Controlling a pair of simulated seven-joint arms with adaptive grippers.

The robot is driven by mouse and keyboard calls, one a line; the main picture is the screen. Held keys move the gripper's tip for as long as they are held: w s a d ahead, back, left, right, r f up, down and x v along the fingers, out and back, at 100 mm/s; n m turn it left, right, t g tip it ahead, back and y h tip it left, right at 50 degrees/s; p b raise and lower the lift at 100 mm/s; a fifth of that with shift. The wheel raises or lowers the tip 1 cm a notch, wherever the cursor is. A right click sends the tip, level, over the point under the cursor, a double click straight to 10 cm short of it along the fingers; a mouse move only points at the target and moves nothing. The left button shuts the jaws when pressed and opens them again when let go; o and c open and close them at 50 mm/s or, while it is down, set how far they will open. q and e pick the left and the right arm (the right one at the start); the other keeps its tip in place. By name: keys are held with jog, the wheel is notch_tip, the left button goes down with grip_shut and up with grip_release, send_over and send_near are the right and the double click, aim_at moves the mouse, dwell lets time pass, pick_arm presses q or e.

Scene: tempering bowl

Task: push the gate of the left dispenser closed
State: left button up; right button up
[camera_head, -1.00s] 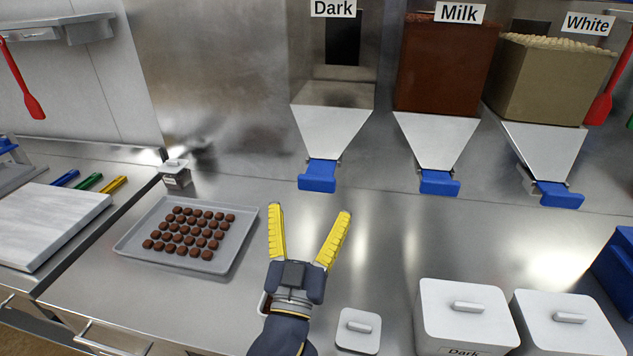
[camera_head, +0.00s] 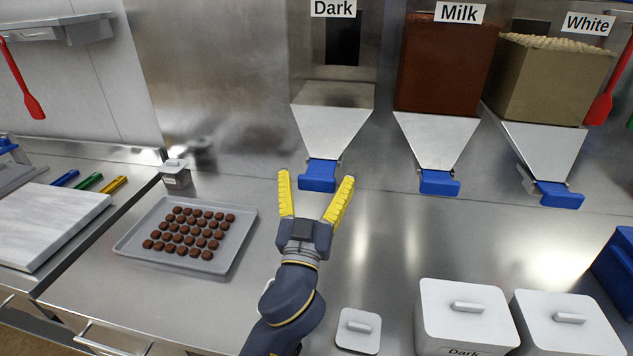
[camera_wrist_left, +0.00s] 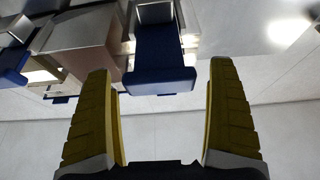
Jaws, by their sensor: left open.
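The left dispenser (camera_head: 333,130), labelled Dark, hangs on the back wall with a steel funnel. Its blue gate (camera_head: 319,176) is at the funnel's lower end. My left gripper (camera_head: 315,182) is open and empty, with its yellow fingers pointing up toward this gate. In the head view the fingertips lie on either side of the gate's lower edge. In the left wrist view the blue gate (camera_wrist_left: 160,62) shows ahead, between and beyond the two fingers. I cannot tell whether they touch it. My right gripper is not in view.
The Milk (camera_head: 440,181) and White (camera_head: 560,194) gates hang to the right. A tray (camera_head: 232,250) of chocolates lies left on the steel counter. White lidded boxes (camera_head: 465,315) and a small white lid (camera_head: 358,330) stand at the front right. The counter under the dispensers is clear.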

aim_at(319, 172)
pick_arm(q)
jog(key=c, duration=1.6)
jog(key=shift+w+d, duration=0.15)
jog(key=shift+w, duration=0.75)
jog(key=shift+w+d, duration=0.15)
jog(key=shift+w, duration=0.7)
jog(key=o, duration=1.6)
jog(key=v, duration=1.2)
jog(key=shift+w+h, duration=0.1)
jog(key=shift+h, duration=0.2)
